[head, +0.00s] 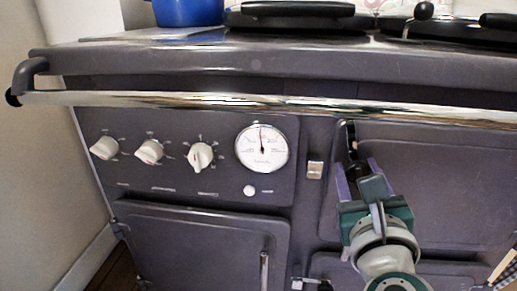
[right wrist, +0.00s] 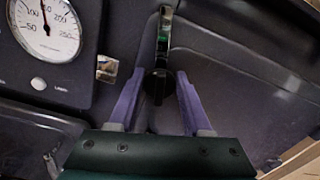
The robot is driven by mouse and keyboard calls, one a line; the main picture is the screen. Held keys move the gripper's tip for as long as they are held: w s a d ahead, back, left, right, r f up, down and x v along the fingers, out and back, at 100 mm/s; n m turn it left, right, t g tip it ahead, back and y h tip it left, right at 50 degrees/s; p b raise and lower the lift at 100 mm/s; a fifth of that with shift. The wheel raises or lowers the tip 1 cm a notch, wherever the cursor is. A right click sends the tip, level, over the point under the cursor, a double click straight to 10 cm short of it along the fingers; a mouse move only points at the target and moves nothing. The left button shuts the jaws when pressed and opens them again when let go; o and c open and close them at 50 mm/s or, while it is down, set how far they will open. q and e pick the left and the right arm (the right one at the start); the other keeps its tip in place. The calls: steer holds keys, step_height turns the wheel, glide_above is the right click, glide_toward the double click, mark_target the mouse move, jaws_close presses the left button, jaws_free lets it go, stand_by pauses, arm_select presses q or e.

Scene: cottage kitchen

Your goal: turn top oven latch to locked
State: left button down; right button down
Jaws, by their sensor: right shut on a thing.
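The top oven door (head: 440,185) is at the right of the stove front. Its latch (head: 351,138) is a dark and chrome handle near the door's left edge. In the right wrist view the latch (right wrist: 163,42) stands about upright, with a black round part (right wrist: 157,86) at its lower end. My right gripper (head: 358,180) is shut on the latch at that lower part, one purple finger on each side. A small metal catch plate (head: 315,170) sits on the frame left of the door, apart from the latch; it also shows in the right wrist view (right wrist: 107,68). My left gripper is not in view.
A chrome rail (head: 240,101) runs across the stove front above the doors. Left are white knobs (head: 150,151) and a round gauge (head: 262,148). A lower-left door (head: 200,245) has an upright handle. A blue pot (head: 188,12) stands on top.

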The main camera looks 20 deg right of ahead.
steer(key=shift+n, duration=0.5)
steer(key=shift+a+n, duration=0.1)
steer(key=shift+n, duration=0.9)
steer(key=n+p, duration=0.1)
steer(key=n, duration=0.5)
steer(key=shift+p, duration=0.35)
steer(key=n, duration=0.4)
steer(key=shift+w+f+p, duration=0.1)
steer(key=shift+f+p, duration=0.05)
steer(key=shift+p, duration=0.25)
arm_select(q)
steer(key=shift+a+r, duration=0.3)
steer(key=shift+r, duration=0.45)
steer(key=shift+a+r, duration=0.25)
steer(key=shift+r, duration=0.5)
arm_select(e)
steer(key=shift+n, duration=1.1)
steer(key=shift+f, duration=0.1)
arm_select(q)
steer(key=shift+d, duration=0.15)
arm_select(e)
steer(key=shift+c, duration=1.7)
jaws_free()
